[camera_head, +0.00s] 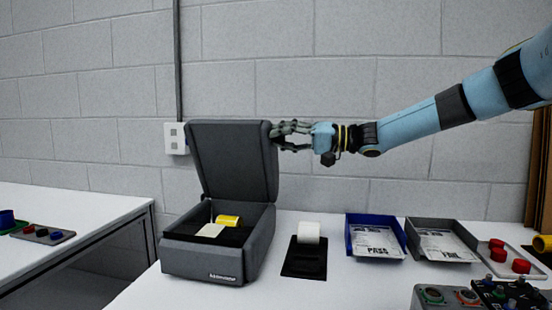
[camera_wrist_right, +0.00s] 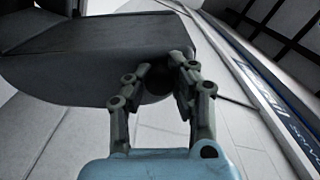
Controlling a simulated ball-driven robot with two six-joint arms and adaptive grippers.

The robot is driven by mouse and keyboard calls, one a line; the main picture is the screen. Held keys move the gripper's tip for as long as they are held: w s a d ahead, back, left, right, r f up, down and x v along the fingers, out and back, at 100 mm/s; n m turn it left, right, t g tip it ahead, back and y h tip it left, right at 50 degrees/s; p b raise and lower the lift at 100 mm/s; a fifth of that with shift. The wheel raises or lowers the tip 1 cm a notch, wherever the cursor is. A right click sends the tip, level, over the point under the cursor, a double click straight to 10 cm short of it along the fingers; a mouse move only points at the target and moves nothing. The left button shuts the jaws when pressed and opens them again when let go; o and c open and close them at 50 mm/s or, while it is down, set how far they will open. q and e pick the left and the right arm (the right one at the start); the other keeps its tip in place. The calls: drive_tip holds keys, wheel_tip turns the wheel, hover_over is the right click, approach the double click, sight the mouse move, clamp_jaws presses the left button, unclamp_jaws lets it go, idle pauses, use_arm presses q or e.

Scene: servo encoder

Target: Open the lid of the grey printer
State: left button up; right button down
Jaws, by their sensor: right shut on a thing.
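The grey printer (camera_head: 215,258) stands on the white table with its lid (camera_head: 228,160) raised, tilted slightly back past upright. A yellow roll (camera_head: 228,220) and a pale paper piece (camera_head: 210,231) show inside the open body. My right gripper (camera_head: 277,134) reaches in from the right and is shut on the lid's upper right edge. In the right wrist view the fingers (camera_wrist_right: 158,75) are at the edge of the dark lid (camera_wrist_right: 100,65); the exact contact is partly hidden. My left gripper is not in view.
Right of the printer are a paper roll on a black holder (camera_head: 305,257), a blue tray (camera_head: 351,245) and a grey tray (camera_head: 412,250) with papers. Red knobs (camera_head: 521,266) and a control box (camera_head: 430,297) sit at far right. A wall socket (camera_head: 175,138) is behind the lid.

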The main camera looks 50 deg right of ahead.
drive_tip(key=d+b, duration=0.1)
drive_tip(key=w+d+m+b, duration=0.1)
drive_tip(key=b, duration=0.1)
drive_tip(key=d+m+b, duration=0.1)
drive_tip(key=shift+w+d+r, duration=0.3)
drive_tip(key=shift+w+r, duration=0.05)
drive_tip(key=shift+r, duration=0.05)
